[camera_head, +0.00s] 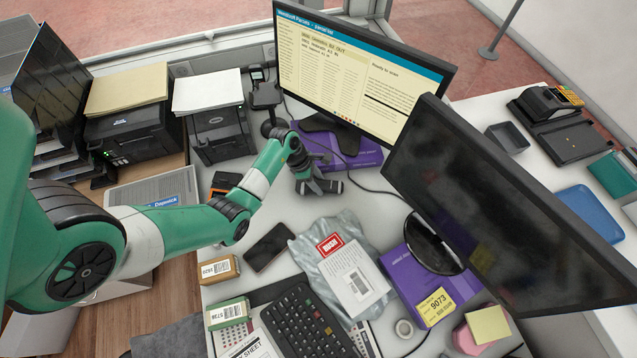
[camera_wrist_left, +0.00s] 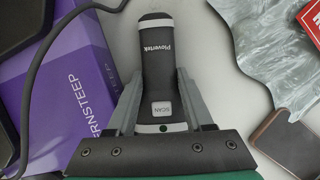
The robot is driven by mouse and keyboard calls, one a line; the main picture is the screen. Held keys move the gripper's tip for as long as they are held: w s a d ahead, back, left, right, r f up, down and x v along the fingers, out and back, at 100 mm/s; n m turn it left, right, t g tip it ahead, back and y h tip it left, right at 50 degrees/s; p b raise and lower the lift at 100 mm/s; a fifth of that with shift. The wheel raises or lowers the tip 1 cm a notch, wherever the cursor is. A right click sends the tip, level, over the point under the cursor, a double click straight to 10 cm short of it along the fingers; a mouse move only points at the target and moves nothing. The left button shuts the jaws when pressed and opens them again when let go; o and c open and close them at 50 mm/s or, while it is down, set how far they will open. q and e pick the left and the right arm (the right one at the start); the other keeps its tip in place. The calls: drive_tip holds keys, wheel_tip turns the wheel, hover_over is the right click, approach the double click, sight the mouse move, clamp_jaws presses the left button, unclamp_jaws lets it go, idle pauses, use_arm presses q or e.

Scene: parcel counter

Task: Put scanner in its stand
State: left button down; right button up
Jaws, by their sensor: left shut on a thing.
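The scanner (camera_wrist_left: 156,75) is a dark handheld unit marked "Plovertek", with a light SCAN button. In the left wrist view it lies between the two fingers of my left gripper (camera_wrist_left: 158,108), which is shut on it. In the head view my left gripper (camera_head: 318,184) is over the white counter, in front of the large monitor, and mostly hides the scanner. A small black upright item (camera_head: 264,92) beside the printer may be the stand; I cannot tell for sure. My right gripper is not in view.
A purple box (camera_head: 350,158) lies behind the gripper, under the lit monitor (camera_head: 352,62). A grey RUSH parcel (camera_head: 310,255), a dark phone (camera_head: 269,247) and a keyboard (camera_head: 302,325) lie in front. A dark monitor (camera_head: 500,190) stands right. Cables cross the counter.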

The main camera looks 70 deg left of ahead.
use_arm(q)
drive_tip(key=shift+f, duration=0.15)
drive_tip(key=shift+c, duration=1.4)
unclamp_jaws()
drive_tip(key=shift+f+b, duration=0.25)
drive_tip(key=shift+b, duration=0.4)
drive_tip(key=p+v, duration=0.2)
drive_tip(key=v, duration=0.1)
drive_tip(key=p+v, duration=0.2)
drive_tip(key=v, duration=0.2)
drive_tip(key=p+v, duration=0.2)
drive_tip(key=v, duration=0.2)
drive_tip(key=shift+w+r, duration=0.2)
drive_tip(key=shift+w, duration=0.05)
drive_tip(key=shift+s+a+r, duration=0.15)
drive_tip(key=shift+s+r, duration=0.05)
drive_tip(key=shift+r, duration=0.2)
